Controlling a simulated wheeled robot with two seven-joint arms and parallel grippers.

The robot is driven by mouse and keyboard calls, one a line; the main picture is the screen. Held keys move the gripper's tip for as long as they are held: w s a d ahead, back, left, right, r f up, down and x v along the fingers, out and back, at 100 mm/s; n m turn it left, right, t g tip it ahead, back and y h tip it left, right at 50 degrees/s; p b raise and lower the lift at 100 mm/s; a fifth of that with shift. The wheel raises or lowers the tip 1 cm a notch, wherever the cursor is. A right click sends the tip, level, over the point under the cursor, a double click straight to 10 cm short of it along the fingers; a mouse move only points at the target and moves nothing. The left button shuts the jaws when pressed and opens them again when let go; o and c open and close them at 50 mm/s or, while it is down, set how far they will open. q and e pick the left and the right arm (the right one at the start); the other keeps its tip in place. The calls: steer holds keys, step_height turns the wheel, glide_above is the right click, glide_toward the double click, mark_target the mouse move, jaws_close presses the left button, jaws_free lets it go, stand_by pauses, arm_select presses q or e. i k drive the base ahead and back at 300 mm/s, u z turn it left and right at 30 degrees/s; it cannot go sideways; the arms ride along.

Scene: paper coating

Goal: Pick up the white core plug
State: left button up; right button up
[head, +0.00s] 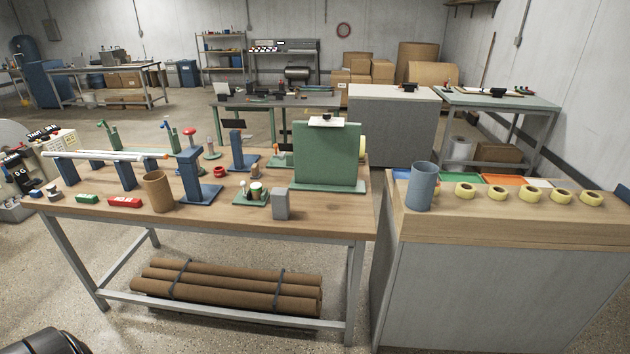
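I cannot single out the white core plug for certain at this size. A small green plate (238,199) near the front middle of the wooden bench holds a few small white or pale pieces (247,188). At the bench's left end lie small plug-like pieces, one dark blue (36,193) and one greyish (53,194). A long white roll (105,155) rests across blue stands behind them. Neither of my grippers is in view.
The wooden bench (335,222) also carries a brown cup (157,190), a blue post stand (191,175), a grey block (281,204) and an upright green panel (326,155). A counter (500,228) at right holds a blue-grey cylinder (421,186) and yellow tape rolls.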

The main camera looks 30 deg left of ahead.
mark_target(255, 186)
steer(key=z, duration=0.5)
steer(key=i, duration=1.85)
steer(key=u, duration=1.1)
steer(key=i, duration=0.6)
steer(key=u, duration=0.7)
